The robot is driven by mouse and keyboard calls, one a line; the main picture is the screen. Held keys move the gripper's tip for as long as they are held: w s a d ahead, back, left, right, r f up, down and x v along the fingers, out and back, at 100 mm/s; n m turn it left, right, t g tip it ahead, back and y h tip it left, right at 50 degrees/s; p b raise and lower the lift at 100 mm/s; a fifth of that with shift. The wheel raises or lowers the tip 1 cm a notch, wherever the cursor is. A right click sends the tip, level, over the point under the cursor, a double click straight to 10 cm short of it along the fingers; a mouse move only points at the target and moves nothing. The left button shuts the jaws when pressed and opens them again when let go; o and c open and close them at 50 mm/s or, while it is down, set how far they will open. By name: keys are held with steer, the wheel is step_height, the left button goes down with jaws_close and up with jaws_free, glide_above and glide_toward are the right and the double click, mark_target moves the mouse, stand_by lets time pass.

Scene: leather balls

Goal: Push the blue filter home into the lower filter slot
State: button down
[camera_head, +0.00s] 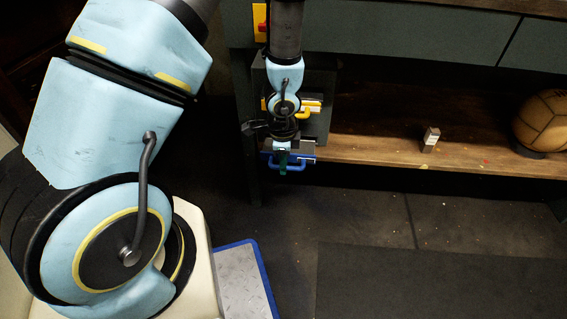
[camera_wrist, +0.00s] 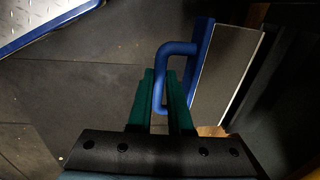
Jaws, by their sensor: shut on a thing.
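The blue filter (camera_head: 299,159) is at the lower part of a dark housing (camera_head: 321,82) in the head view, below a yellow-handled filter (camera_head: 311,105). In the wrist view, the blue filter's front edge and looped handle (camera_wrist: 203,50) stand out, with its grey panel (camera_wrist: 223,75) showing between the blue front and the dark housing, so it sticks out. My gripper (camera_wrist: 161,82) has its green fingers shut on the handle; it also shows in the head view (camera_head: 283,168). The lower slot's mouth is hidden.
A wooden shelf (camera_head: 380,148) right of the housing holds a small box (camera_head: 430,139) and a leather ball (camera_head: 543,121). A blue-edged metal plate (camera_head: 243,280) lies on the floor, near my base. The dark floor in front of the shelf is clear.

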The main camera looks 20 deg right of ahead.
steer(key=shift+w+d+p, duration=0.25)
steer(key=shift+w+p, duration=0.3)
steer(key=shift+p, duration=0.1)
steer(key=shift+b, duration=0.8)
steer(key=shift+w+d+p, duration=0.3)
steer(key=shift+w+p, duration=0.3)
steer(key=shift+w+d+p, duration=0.25)
steer(key=shift+w+p, duration=0.3)
steer(key=shift+p, duration=0.05)
stand_by(1.0)
steer(key=shift+w+b, duration=0.15)
steer(key=shift+b, duration=0.5)
